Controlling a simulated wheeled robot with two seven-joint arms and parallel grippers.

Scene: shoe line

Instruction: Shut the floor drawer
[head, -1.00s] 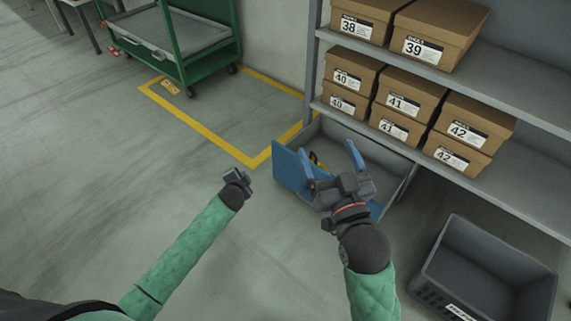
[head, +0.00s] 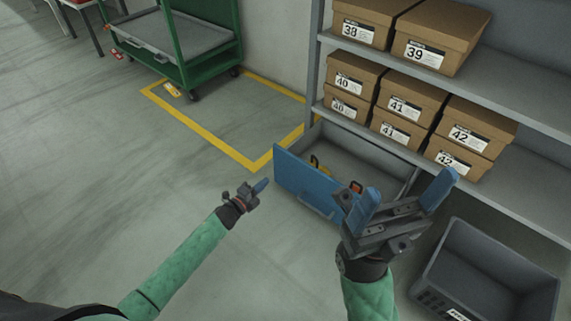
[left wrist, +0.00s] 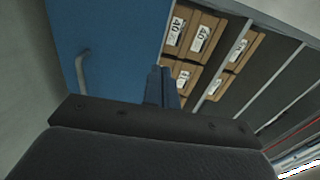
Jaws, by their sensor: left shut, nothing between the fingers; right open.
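The floor drawer (head: 294,178) stands pulled out from under the shelf, with a blue front and grey inside. Some yellow and red items lie in it. Its front also shows in the left wrist view (left wrist: 100,45), with a pale handle (left wrist: 82,72). My left gripper (head: 262,186) is shut and empty, just left of the blue front and apart from it in the head view. Its closed fingers (left wrist: 161,86) show in the left wrist view. My right gripper (head: 405,205) is open and empty, in front of the drawer's right end, hiding part of it.
The shelf (head: 500,85) above the drawer holds several labelled shoe boxes (head: 400,105). A dark grey crate (head: 485,275) stands on the floor at the right. A green cart (head: 180,60) stands at the back left. The floor left of the drawer is clear.

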